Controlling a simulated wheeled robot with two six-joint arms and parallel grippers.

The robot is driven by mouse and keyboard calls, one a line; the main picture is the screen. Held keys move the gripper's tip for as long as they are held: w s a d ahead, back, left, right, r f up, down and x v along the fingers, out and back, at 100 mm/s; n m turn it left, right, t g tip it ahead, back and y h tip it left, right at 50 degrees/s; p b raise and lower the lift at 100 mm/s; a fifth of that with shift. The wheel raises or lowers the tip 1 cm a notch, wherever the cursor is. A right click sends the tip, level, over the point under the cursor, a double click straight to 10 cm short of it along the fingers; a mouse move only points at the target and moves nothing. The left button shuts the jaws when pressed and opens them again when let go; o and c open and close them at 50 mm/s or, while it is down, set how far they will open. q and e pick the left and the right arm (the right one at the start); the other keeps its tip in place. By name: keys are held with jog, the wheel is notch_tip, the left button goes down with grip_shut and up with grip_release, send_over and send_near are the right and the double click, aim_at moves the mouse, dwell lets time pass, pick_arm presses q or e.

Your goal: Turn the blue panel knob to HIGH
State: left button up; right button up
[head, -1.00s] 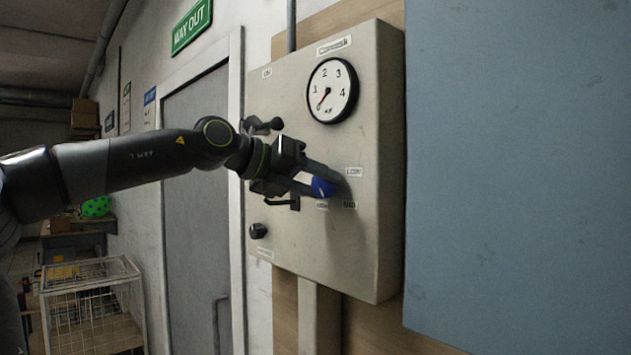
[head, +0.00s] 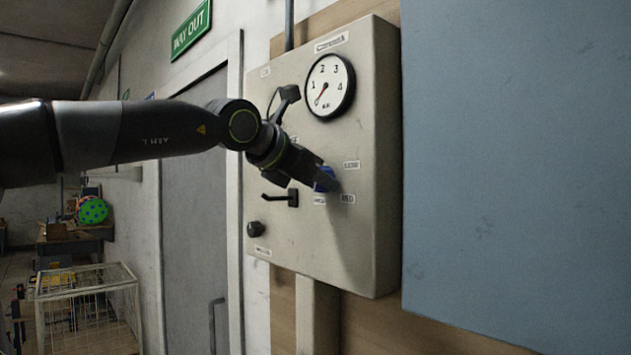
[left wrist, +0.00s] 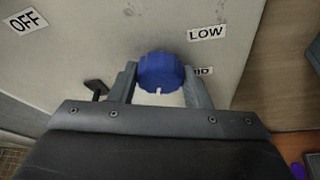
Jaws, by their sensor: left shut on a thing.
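The blue knob (head: 325,180) sits on the front of the beige panel box (head: 355,235). My left gripper (head: 322,176) is shut on it, and its fingers partly cover it in the head view. In the left wrist view the knob (left wrist: 160,70) is between the two fingertips (left wrist: 161,80), and its white mark is at the lower edge of the picture's knob. The OFF label (left wrist: 24,19), LOW label (left wrist: 206,33) and a partly hidden MED label (left wrist: 203,71) show there. In the head view a label that seems to read HIGH (head: 319,199) is just below the knob. My right gripper is out of view.
A round dial gauge (head: 329,87) is above the knob. A black lever (head: 282,198) and a small black knob (head: 255,229) are at lower left on the panel. A grey door (head: 195,250) and a wire cage (head: 90,305) are further left.

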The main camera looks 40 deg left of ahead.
pick_arm(q)
jog(key=shift+d+f+m+y, duration=0.1)
jog(key=shift+f+m+y, duration=0.15)
jog(key=shift+m, duration=0.35)
jog(key=shift+y, duration=0.25)
jog(key=o, duration=0.9)
jog(key=shift+r, duration=0.1)
jog(key=shift+o, duration=0.2)
jog(key=shift+s+r, duration=0.1)
jog(key=b+v, duration=0.3)
jog(key=v, duration=1.4)
jog(key=shift+s, duration=0.2)
jog(key=shift+o, duration=0.2)
